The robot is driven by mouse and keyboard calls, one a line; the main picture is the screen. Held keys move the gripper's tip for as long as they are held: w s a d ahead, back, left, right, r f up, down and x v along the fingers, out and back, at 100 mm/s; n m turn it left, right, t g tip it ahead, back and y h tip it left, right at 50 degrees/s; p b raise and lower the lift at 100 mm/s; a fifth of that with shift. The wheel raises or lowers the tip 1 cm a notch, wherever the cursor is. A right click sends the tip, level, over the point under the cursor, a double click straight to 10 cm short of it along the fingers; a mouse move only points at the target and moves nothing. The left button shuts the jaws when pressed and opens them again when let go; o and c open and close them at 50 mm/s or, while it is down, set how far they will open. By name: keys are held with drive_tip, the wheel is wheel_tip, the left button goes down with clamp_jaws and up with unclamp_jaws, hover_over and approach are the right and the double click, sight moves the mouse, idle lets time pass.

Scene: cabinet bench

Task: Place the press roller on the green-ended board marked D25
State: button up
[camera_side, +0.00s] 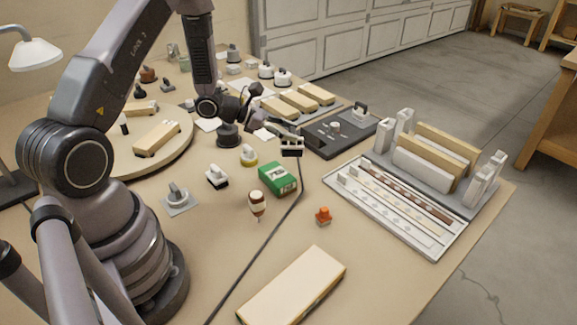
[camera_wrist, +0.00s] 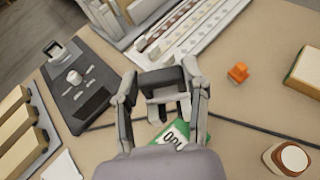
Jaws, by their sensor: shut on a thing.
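My gripper (camera_side: 290,136) is shut on a small dark-framed piece with a pale lower part, apparently the press roller (camera_side: 291,149). It is held above the bench, beyond the green box. In the wrist view, the piece (camera_wrist: 166,88) sits between the fingertips of my gripper (camera_wrist: 163,95). A thick tan board (camera_side: 293,286) lies alone at the front of the bench. Its corner also shows in the wrist view (camera_wrist: 309,68), with a dark greenish lower edge. I cannot read a D25 mark on any board.
A green box (camera_side: 279,179), a brown-and-white bottle (camera_side: 257,203) and an orange piece (camera_side: 323,215) stand between my gripper and the front board. A dark tray (camera_side: 325,147) lies behind; a rack of boards (camera_side: 451,190) stands right. A dark cable crosses the bench.

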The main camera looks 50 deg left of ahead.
drive_tip(key=s+d+m+g+h, duration=0.2)
drive_tip(key=s+d+m+g, duration=0.1)
drive_tip(key=d, duration=0.4)
drive_tip(key=s+d+m+g+h, duration=0.2)
drive_tip(key=s+d+m+g, duration=0.15)
drive_tip(key=d, duration=0.45)
drive_tip(key=m+g, duration=0.8)
drive_tip(key=g, duration=0.1)
hover_over(293, 285)
wheel_tip(293, 285, down, 8)
drive_tip(key=shift+f, duration=0.4)
drive_tip(key=shift+f, duration=0.1)
drive_tip(key=shift+f, duration=0.6)
drive_tip(key=o, duration=1.2)
drive_tip(key=shift+c, duration=0.2)
drive_tip(key=shift+o, duration=0.3)
drive_tip(key=shift+r, duration=0.1)
